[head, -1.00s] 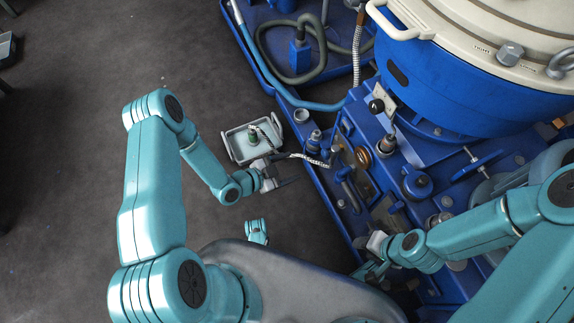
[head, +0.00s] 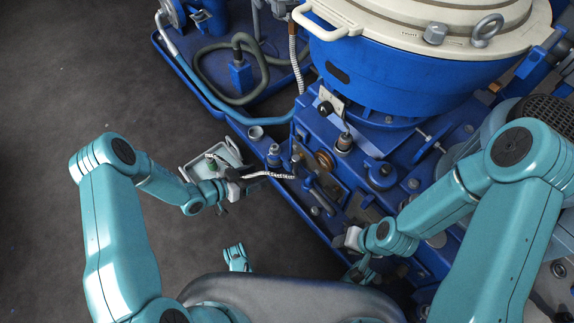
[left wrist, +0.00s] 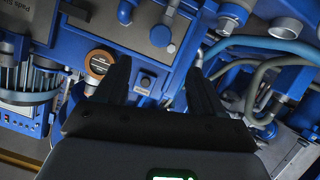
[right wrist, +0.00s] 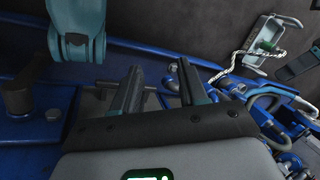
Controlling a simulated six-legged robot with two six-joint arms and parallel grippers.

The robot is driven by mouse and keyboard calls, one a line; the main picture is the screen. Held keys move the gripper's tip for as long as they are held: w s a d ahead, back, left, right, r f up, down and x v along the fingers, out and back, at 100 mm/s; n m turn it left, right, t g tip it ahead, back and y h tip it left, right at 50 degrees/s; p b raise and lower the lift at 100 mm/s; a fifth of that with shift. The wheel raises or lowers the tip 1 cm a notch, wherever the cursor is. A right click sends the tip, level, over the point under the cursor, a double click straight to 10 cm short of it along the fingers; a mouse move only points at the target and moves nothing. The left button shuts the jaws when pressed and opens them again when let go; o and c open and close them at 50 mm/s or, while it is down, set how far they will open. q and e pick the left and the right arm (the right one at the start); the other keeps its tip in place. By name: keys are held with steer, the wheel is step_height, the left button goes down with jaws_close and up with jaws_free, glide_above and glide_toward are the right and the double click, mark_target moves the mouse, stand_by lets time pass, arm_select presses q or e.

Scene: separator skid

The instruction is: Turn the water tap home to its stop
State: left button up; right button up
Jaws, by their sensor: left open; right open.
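The blue separator skid (head: 340,205) carries several small fittings, and I cannot tell for certain which is the water tap. The copper fitting also shows in the left wrist view (left wrist: 99,62), beyond my fingers. My left gripper (head: 247,183) is open, left of these fittings and apart from them; its fingers show in the left wrist view (left wrist: 155,85). My right gripper (right wrist: 152,92) is open and low at the skid's near edge; its fingertips are partly hidden in the head view.
The large blue bowl (head: 400,75) with a cream lid stands behind. Dark floor (head: 80,80) at left is free.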

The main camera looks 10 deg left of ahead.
arm_select(q)
steer(key=b+x, duration=0.4)
steer(key=x, duration=0.8)
steer(key=shift+w+d+f+b, duration=0.15)
steer(key=shift+w+f+b, duration=0.05)
steer(key=shift+f+b, duration=0.1)
steer(key=shift+w+d, duration=0.3)
steer(key=shift+d, duration=0.05)
arm_select(e)
steer(key=w+f+t, duration=0.1)
steer(key=w+f, duration=0.3)
steer(key=f, duration=0.1)
steer(key=shift+d+f, duration=0.2)
steer(key=shift+d, duration=0.2)
arm_select(q)
steer(key=c, duration=1)
